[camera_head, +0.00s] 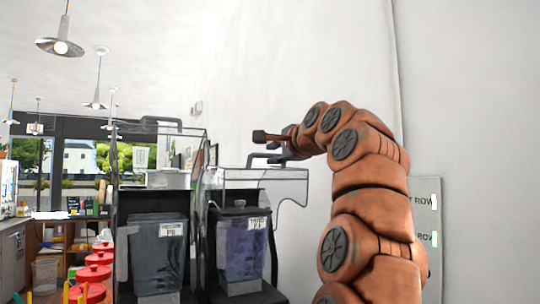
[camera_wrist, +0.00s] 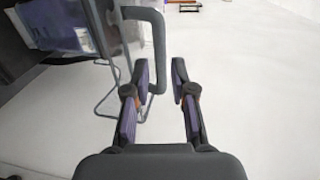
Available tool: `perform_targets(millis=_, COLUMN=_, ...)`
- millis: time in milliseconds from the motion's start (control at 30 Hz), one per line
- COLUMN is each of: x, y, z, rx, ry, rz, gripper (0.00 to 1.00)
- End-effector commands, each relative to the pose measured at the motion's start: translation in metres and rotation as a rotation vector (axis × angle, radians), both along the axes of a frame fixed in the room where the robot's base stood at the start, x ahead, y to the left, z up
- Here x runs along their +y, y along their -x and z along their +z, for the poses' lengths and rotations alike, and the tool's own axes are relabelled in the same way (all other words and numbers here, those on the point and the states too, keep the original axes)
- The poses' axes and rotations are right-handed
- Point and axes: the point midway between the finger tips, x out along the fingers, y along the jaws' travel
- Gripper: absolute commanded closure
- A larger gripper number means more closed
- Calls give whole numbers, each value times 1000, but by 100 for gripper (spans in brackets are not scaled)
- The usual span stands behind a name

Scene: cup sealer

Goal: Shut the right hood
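The right hood (camera_head: 291,187) is a clear cover above the right-hand container in the head view. It looks raised, with the container's front uncovered below it. Its dark handle (camera_head: 262,156) is on top and also shows as a loop in the wrist view (camera_wrist: 158,40). My gripper (camera_head: 271,141) is at this handle. In the wrist view my gripper (camera_wrist: 161,78) is open, and one bar of the loop appears between its fingertips. I cannot tell whether either finger touches it.
A left hood (camera_head: 195,158), also clear, stands beside it over a dark container (camera_head: 157,245). The right container (camera_head: 241,245) has purple contents. Red-lidded tubs (camera_head: 98,258) stand at the far left. A white wall (camera_head: 290,60) is behind, and a grey sign (camera_head: 428,215) is at the right.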

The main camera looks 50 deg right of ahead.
Motion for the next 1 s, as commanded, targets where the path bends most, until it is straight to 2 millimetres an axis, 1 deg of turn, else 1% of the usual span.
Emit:
perform_targets(millis=33, x=-3, y=-8, z=-1, rx=3, ry=-1, rz=-1, gripper=75)
perform_targets(millis=100, x=-7, y=-16, z=-1, rx=2, ry=0, rz=-2, gripper=75)
perform_targets(millis=300, x=-13, y=-33, z=-4, rx=2, ry=0, rz=-2, gripper=75)
perform_targets(millis=400, x=-14, y=-36, z=-5, rx=2, ry=0, rz=-3, gripper=75)
perform_targets(millis=600, x=-15, y=-36, z=-5, rx=1, ry=0, rz=-4, gripper=75)
perform_targets(millis=633, x=-15, y=-35, z=-6, rx=1, ry=0, rz=-4, gripper=76)
perform_targets(millis=867, x=-15, y=-35, z=-5, rx=1, ry=0, rz=-4, gripper=100)
perform_targets(millis=1000, x=-15, y=-35, z=-5, rx=1, ry=0, rz=-4, gripper=100)
